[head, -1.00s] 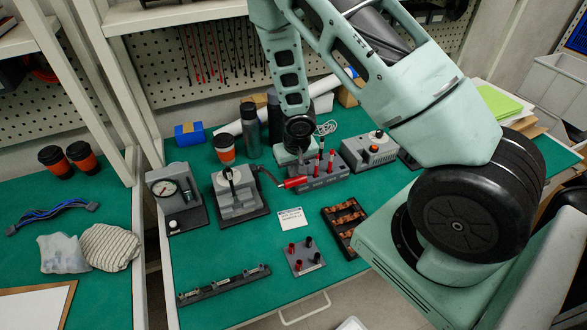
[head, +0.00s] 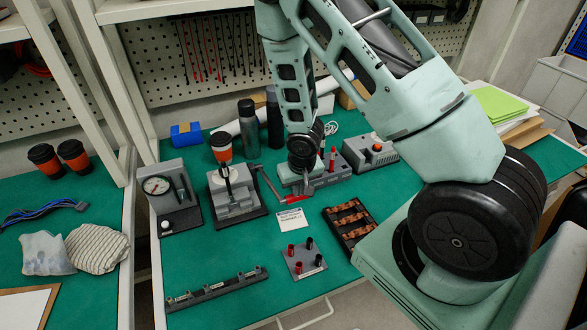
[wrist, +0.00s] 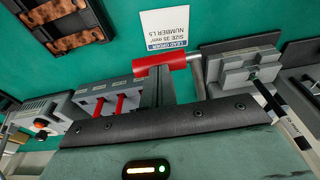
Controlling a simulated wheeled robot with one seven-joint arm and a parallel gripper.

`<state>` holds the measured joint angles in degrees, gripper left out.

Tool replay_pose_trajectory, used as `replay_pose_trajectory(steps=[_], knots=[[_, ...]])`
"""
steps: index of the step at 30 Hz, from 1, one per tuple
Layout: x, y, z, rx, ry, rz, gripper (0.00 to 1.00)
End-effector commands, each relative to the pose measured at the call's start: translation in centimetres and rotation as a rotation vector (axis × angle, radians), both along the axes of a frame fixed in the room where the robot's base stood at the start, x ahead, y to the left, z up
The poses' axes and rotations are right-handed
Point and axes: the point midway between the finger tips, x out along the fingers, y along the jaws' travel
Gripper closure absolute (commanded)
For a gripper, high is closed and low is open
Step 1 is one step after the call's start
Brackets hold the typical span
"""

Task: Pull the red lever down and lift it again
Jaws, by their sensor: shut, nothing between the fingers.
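The red lever's handle (head: 294,199) sticks out to the right of the grey crimping device (head: 234,198) on its thin metal arm (head: 268,183). The arm slopes down to the right, and the handle is low, near the tabletop. In the wrist view the red handle (wrist: 160,62) lies across the tips of my gripper (wrist: 158,78), with the metal arm (wrist: 199,76) to its right. My gripper (head: 307,194) is shut and empty, pointing down at the handle. The fingertips appear to be right at it; I cannot tell whether they touch.
A grey block with red pins (head: 333,160) stands right behind my gripper. A gauge unit (head: 160,190) is left of the device. A label card (head: 291,220), a terminal plate (head: 303,260) and a tray of copper pieces (head: 350,226) lie in front.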

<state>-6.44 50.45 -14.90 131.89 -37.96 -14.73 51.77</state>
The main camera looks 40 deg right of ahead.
Motion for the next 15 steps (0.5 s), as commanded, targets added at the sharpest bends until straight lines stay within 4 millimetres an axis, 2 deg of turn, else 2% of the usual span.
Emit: replay_pose_trajectory(steps=[9,15], knots=[[-0.4,0.2,-0.3,0.001,0.012,0.003,1.00],[0.0,0.2,1.8,0.001,0.008,0.001,1.00]])
